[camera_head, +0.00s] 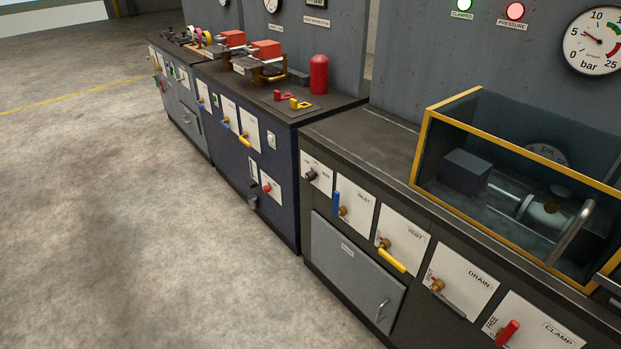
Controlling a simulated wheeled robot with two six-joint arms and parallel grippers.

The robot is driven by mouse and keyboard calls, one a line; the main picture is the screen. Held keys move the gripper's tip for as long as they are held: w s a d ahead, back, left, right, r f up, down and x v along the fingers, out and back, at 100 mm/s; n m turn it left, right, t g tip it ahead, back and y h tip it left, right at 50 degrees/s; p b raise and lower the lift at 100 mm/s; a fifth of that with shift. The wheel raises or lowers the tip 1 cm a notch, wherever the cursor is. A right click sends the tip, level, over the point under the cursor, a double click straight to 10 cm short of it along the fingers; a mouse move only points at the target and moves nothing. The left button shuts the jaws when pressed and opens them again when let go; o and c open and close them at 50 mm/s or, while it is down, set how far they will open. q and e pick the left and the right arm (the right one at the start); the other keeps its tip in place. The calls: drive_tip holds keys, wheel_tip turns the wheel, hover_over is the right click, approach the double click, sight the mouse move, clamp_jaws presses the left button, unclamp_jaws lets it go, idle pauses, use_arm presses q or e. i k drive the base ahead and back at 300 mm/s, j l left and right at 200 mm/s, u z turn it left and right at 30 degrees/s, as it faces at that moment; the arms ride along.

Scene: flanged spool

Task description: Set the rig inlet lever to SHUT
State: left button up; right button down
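The inlet lever (337,201) has a blue handle on a brass-coloured pivot. It is on a white plate marked INLET (361,209) on the front of the nearest dark bench. The handle stands roughly upright, above and slightly left of its pivot. I cannot read any position words beside it, so I cannot tell its setting from the label. Neither of my grippers shows in the head view.
Right of the inlet are a yellow vent lever (392,260), a grey drain lever (452,303) and a red clamp lever (508,333). A yellow-framed case (428,140) stands on top. The gauge (594,41) needle points near 5 bar. Open floor (150,220) lies left.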

sight(336, 212)
drive_tip(key=i+j, duration=0.45)
drive_tip(key=i+j+z, duration=0.15)
drive_tip(key=i+j, duration=0.75)
drive_tip(key=j, duration=0.25)
drive_tip(key=l+z, duration=0.05)
